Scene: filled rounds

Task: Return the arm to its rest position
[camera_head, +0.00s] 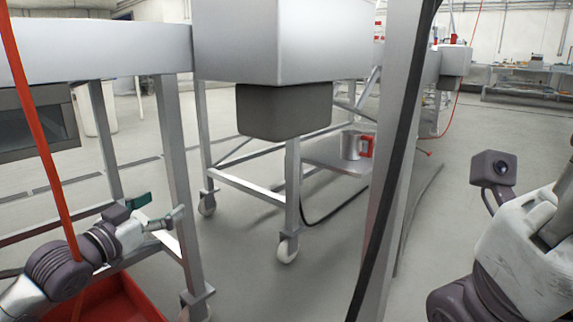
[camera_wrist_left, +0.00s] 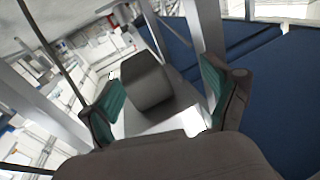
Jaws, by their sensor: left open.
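My left arm comes in from the lower left of the head view. Its left gripper (camera_head: 160,208) is open with nothing between the fingers, beside a metal table leg; I cannot tell whether they touch. In the left wrist view the two teal-padded fingers of the left gripper (camera_wrist_left: 162,85) are spread apart. A dark grey box (camera_wrist_left: 147,82) shows beyond them. Part of my right arm shows at the right edge of the head view; its fingers are out of view.
A metal frame (camera_head: 180,190) with legs stands close to the left arm. A red hanging cable (camera_head: 40,130) crosses in front of that arm, above a red bin (camera_head: 130,298). A grey box (camera_head: 285,110) hangs under the metal bench. A metal container (camera_head: 351,145) sits on a low shelf.

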